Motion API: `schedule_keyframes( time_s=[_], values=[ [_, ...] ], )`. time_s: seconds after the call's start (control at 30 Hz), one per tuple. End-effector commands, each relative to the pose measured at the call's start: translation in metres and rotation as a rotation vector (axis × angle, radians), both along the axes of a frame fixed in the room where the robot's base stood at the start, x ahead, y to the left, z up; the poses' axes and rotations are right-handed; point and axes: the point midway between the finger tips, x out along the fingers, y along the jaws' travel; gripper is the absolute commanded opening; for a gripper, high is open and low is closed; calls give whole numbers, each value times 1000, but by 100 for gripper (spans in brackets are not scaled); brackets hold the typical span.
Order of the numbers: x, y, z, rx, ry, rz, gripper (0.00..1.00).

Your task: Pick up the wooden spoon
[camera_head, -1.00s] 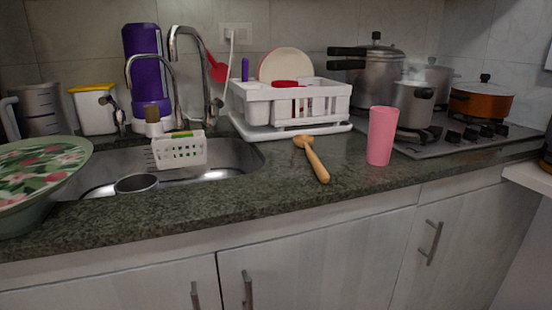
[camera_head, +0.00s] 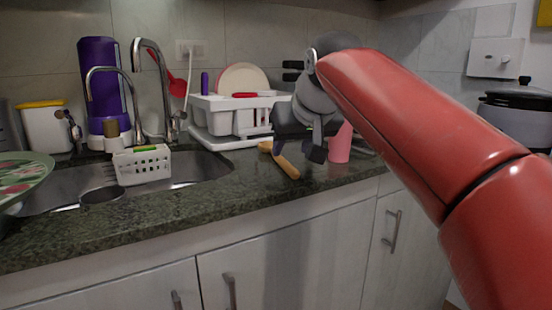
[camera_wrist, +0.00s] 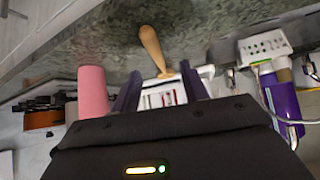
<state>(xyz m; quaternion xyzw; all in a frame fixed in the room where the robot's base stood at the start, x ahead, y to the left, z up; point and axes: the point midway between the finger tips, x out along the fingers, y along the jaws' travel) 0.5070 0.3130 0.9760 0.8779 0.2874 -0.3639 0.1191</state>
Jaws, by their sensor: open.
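The wooden spoon (camera_head: 287,168) lies on the dark stone counter (camera_head: 225,200), its handle toward the front edge and its head partly hidden behind my gripper. In the wrist view the spoon (camera_wrist: 151,44) shows ahead of my gripper (camera_wrist: 160,84), with its handle above and its head near the space between the two fingers. My gripper (camera_head: 298,148) is open and empty. It points down over the counter, close to the spoon and just left of the pink cup (camera_head: 340,150). I cannot tell the exact height of the fingertips above the counter.
The pink cup stands close to the right of the spoon, partly covered by my arm. A white dish rack (camera_head: 225,118) is behind the spoon. The sink (camera_head: 205,168) with a white basket (camera_head: 142,167) lies to the left. The counter's front strip is clear.

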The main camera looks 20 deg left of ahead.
Motion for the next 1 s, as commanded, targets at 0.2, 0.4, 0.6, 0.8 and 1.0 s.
schedule_keyframes(
  time_s=[0.2,0.4,0.6,0.8,1.0],
  values=[
    [13,6,-15,-1,1,-1,44],
    [32,15,-37,-2,2,-1,44],
    [40,21,-46,1,-1,-3,44],
    [40,21,-45,1,-1,-3,36],
    [40,20,-45,1,-1,-3,10]
  ],
)
